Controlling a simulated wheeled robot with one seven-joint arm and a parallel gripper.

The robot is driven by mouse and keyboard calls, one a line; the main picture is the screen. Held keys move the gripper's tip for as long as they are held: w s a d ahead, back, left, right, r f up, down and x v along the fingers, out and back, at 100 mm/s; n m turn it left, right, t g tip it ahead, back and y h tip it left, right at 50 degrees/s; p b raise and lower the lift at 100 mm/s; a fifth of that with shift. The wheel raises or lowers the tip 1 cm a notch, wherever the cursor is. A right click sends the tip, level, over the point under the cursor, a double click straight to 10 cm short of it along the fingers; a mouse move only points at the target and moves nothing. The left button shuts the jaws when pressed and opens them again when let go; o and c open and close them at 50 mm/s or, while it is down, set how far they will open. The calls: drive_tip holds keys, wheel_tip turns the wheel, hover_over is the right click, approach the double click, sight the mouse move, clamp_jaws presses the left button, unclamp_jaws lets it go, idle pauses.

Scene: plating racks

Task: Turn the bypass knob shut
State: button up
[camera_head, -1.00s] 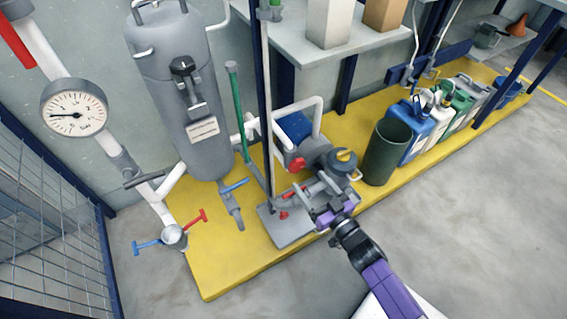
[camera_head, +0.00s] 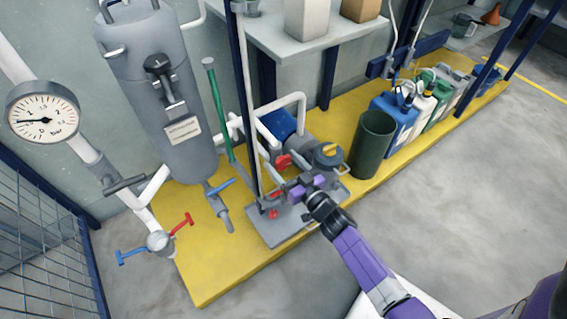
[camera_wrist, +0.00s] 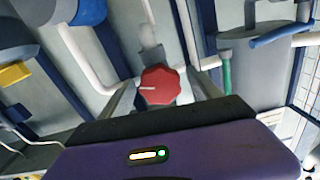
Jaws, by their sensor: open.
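A red faceted knob (camera_wrist: 160,86) with a white line on its face stands in the middle of the wrist view, on a grey fitting. My gripper (camera_wrist: 165,80) is open, with one grey finger on each side of the knob. I cannot tell whether the fingers touch it. In the head view my gripper (camera_head: 267,188) reaches left over the grey base plate (camera_head: 290,228), beside a dark blue post. Small red parts show near the fingers there, partly hidden. I cannot tell which of them is the knob.
A red part (camera_head: 283,161) sits by the pump with the blue motor (camera_head: 277,125). A green pipe (camera_head: 217,110), a blue lever (camera_head: 221,187) and a grey tank (camera_head: 160,95) stand to the left. A dark green bin (camera_head: 372,145) stands to the right. The front floor is clear.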

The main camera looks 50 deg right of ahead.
drive_tip(key=shift+c, duration=0.4)
drive_tip(key=c, duration=1.3)
drive_tip(key=shift+n, duration=3)
drive_tip(key=shift+b, duration=0.3)
drive_tip(key=o, duration=1.4)
